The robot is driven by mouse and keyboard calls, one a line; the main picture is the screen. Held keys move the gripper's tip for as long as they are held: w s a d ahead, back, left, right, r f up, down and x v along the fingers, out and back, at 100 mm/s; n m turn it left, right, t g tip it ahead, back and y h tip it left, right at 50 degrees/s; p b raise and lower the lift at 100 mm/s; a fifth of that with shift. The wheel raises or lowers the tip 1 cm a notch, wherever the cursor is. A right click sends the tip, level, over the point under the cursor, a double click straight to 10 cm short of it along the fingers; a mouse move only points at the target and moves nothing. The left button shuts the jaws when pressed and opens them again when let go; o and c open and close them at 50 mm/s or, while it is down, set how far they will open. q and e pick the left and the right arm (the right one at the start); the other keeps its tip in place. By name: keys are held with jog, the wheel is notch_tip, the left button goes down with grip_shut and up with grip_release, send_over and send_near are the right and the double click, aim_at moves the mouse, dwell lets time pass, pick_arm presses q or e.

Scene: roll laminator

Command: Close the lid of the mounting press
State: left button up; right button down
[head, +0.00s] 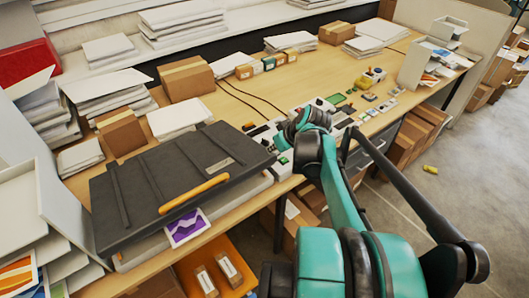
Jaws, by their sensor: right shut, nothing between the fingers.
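The mounting press lies on the left half of the bench. Its broad dark grey lid (150,172) has raised ribs and a yellow handle bar (193,195) along its front edge. The lid lies low and nearly flat over the pale base (232,211); I cannot tell whether it is fully down. A purple and white print (186,228) sticks out at the front edge. My right gripper (291,135) is shut and empty, just beyond the lid's right end, partly hidden by its own wrist. My left gripper is out of view.
Paper stacks (108,88) and cardboard boxes (186,78) stand behind the press. Small tools and parts (368,78) lie on the bench to the right. A white panel (38,190) stands at the left. An orange shelf with small boxes (228,268) is below the bench.

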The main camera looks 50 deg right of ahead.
aim_at(264, 164)
jog(key=b+x, duration=0.2)
jog(key=x, duration=0.7)
jog(key=shift+d+f, duration=0.15)
jog(key=shift+f, duration=0.15)
notch_tip(264, 164, down, 3)
jog(key=shift+r, duration=0.15)
jog(key=shift+s+f+b, duration=0.2)
jog(key=shift+f+b, duration=0.2)
jog(key=shift+f, duration=0.35)
